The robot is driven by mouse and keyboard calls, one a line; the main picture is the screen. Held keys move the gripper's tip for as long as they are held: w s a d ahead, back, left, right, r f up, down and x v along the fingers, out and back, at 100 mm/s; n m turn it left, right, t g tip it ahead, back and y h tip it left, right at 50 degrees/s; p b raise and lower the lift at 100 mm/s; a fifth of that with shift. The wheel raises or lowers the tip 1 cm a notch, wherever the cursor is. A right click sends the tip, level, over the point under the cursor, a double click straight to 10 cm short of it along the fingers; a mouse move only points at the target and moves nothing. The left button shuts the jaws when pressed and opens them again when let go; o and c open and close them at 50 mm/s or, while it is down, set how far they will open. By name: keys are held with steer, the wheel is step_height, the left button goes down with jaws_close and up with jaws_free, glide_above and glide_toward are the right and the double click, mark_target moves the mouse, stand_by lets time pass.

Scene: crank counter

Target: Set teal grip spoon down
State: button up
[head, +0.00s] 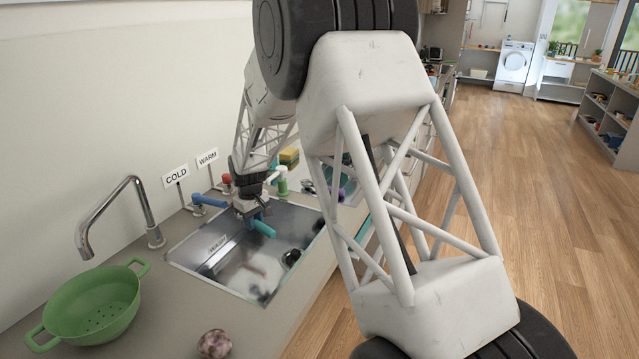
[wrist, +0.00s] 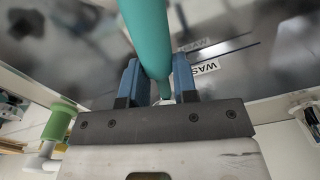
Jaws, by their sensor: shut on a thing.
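The teal grip spoon (head: 263,228) is in my gripper (head: 254,215), over the metal sink (head: 190,258) in the head view. In the wrist view the spoon's thick teal handle (wrist: 148,35) runs up from between the two blue fingers of my gripper (wrist: 157,85). The fingers are shut on it. The far end of the spoon is out of the wrist view, and I cannot make out its bowl. A sign reading WASH (wrist: 205,66) shows by the sink in the wrist view.
A green colander (head: 92,305) stands on the counter at left, with a tap (head: 125,205) behind it. COLD (head: 176,176) and WARM (head: 207,158) signs stand along the wall. A round purplish-white thing (head: 214,344) lies at the front.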

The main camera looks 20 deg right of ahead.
steer(key=w+d+r+m, duration=0.2)
steer(key=d+r+m, duration=0.1)
steer(key=d+r, duration=0.3)
steer(key=w+d+r+m, duration=0.2)
steer(key=w+d+r, duration=0.15)
steer(key=r, duration=0.45)
steer(key=d+f+n, duration=0.2)
steer(key=d+f, duration=0.1)
steer(key=d, duration=0.3)
steer(key=d+f+n, duration=0.3)
steer(key=d, duration=0.4)
steer(key=s+d+f+n, duration=0.1)
steer(key=d+f+n, duration=0.2)
steer(key=d, duration=0.4)
steer(key=shift+f, duration=0.25)
steer(key=shift+w, duration=0.15)
steer(key=shift+w+d+f, duration=0.25)
steer(key=shift+w+d, duration=0.35)
steer(key=shift+w, duration=2)
steer(key=shift+w+d+f, duration=0.25)
steer(key=shift+w+d, duration=0.35)
steer(key=shift+w, duration=1.95)
steer(key=shift+w+d+f, duration=0.25)
steer(key=shift+w+d, duration=0.35)
steer(key=shift+w, duration=2)
steer(key=shift+f, duration=1.75)
steer(key=shift+f, duration=0.1)
steer(key=o, duration=0.9)
